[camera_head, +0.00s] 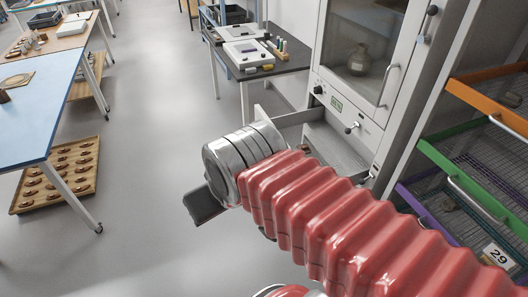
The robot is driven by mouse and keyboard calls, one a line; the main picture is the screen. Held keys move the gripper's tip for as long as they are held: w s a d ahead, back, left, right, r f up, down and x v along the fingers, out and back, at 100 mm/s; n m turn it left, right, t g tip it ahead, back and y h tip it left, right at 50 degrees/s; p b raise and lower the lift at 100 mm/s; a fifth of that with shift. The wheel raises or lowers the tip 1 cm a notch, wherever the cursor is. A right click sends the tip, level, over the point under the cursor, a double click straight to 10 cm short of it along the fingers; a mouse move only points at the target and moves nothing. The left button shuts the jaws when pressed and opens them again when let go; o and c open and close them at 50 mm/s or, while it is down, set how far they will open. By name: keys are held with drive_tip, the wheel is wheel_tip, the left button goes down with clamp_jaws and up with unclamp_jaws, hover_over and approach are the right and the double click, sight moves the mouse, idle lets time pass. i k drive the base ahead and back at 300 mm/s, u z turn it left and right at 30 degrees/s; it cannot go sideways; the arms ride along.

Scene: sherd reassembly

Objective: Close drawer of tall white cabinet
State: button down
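The tall white cabinet (372,119) stands right of centre, with a glass door above and a small display panel below it. Its drawer (298,118) is pulled out under the panel, towards the left; a grey side wall and part of the inside show. My red, ribbed arm and its silver wrist cover the drawer's near part and probably its front. My gripper (205,205) shows only as a dark finger or plate left of and below the wrist, over the floor in the picture. I cannot tell whether it touches the drawer, and its opening is hidden.
A rack with orange, green and purple trays (458,165) stands close on the right. A dark table (262,69) with a white device is behind the drawer. A blue-topped table (38,105) and a wooden tray of sherds (62,196) are left. Grey floor between is clear.

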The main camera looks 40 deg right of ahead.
sight(288, 120)
drive_tip(key=u, duration=0.4)
drive_tip(key=i, duration=1.3)
drive_tip(key=z, duration=0.1)
